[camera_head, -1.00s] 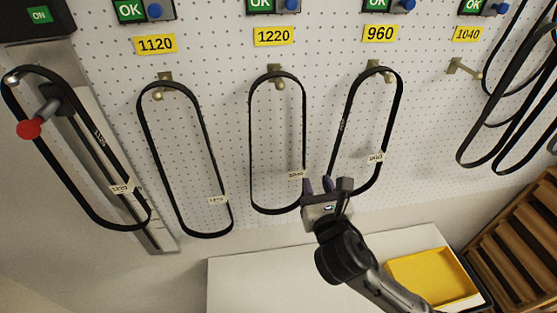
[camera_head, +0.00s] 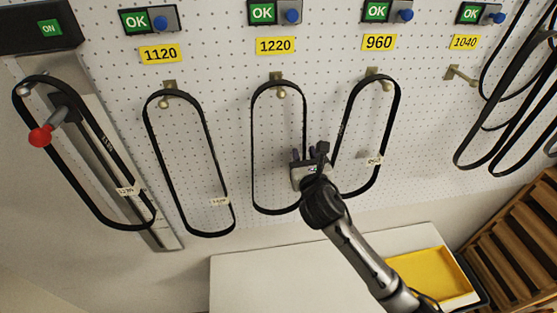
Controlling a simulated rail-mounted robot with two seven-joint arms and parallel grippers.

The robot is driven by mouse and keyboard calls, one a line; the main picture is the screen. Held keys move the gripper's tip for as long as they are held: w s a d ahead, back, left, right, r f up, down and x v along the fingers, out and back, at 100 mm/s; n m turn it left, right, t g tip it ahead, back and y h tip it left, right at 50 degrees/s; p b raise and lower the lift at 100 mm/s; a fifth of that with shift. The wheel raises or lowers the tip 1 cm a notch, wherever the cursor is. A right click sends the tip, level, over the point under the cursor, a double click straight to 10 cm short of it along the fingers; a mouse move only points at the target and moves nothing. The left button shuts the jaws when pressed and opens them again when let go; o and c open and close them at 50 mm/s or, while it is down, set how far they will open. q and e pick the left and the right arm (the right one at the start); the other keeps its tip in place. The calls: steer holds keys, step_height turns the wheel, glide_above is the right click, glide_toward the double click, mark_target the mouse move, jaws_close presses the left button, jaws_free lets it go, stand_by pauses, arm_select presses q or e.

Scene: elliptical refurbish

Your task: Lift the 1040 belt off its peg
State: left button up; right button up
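The yellow 1040 label (camera_head: 464,42) is at the upper right, and the peg (camera_head: 461,75) under it is bare. Black belts hang on the pegs under the labels 1120 (camera_head: 160,54), 1220 (camera_head: 275,45) and 960 (camera_head: 379,42). The belt under 1220 (camera_head: 253,150) hangs as a long loop; my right gripper hides its small tag. My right gripper (camera_head: 304,154) is at this belt's lower right strand, its fingers apart. I cannot tell whether the strand lies between them. The belt under 960 (camera_head: 399,115) is just to the right. My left gripper is not in view.
A belt (camera_head: 64,197) hangs around a fixture with a red knob (camera_head: 40,137) at the left. Several belts (camera_head: 490,140) hang at the far right. Below are a white surface (camera_head: 270,285), a yellow tray (camera_head: 430,272) and a wooden slatted rack (camera_head: 515,235).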

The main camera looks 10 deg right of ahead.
steer(key=shift+w, duration=1.05)
steer(key=shift+d, duration=0.1)
jaws_close()
